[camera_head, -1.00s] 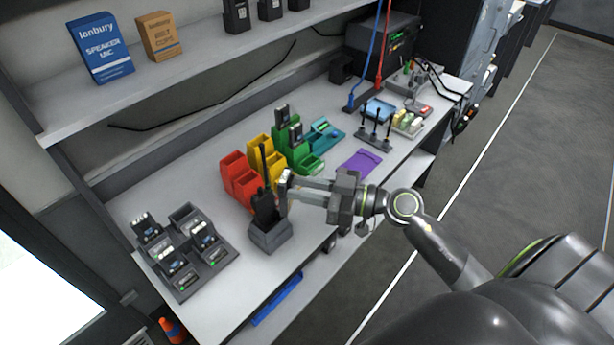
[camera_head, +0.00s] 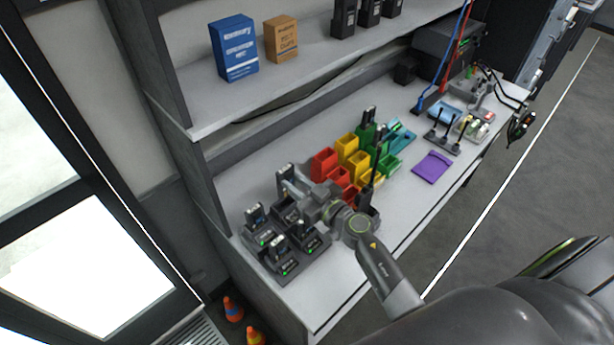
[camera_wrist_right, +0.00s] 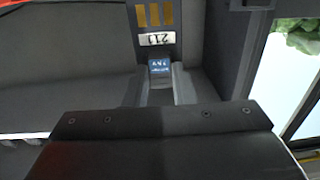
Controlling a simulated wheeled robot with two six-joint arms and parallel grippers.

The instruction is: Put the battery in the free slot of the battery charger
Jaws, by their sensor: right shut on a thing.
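The dark battery (camera_head: 284,173) is upright between the fingertips of my right gripper (camera_head: 288,185), which is shut on it. The black battery charger (camera_head: 316,247) is on the left end of the bench. Batteries sit in its back-left slot (camera_head: 254,213), front-left slot (camera_head: 278,248) and front-right slot (camera_head: 304,232). Its back-right slot (camera_head: 287,210) looks empty, partly hidden by my gripper. The held battery appears above and behind that slot. My left gripper is not in view.
Red bins (camera_head: 324,162), yellow bins and green bins stand to the right of the charger. A radio with an antenna (camera_head: 372,180) stands just right of my wrist. A shelf (camera_head: 215,108) with boxes overhangs the back. A purple cloth (camera_head: 433,166) lies farther right.

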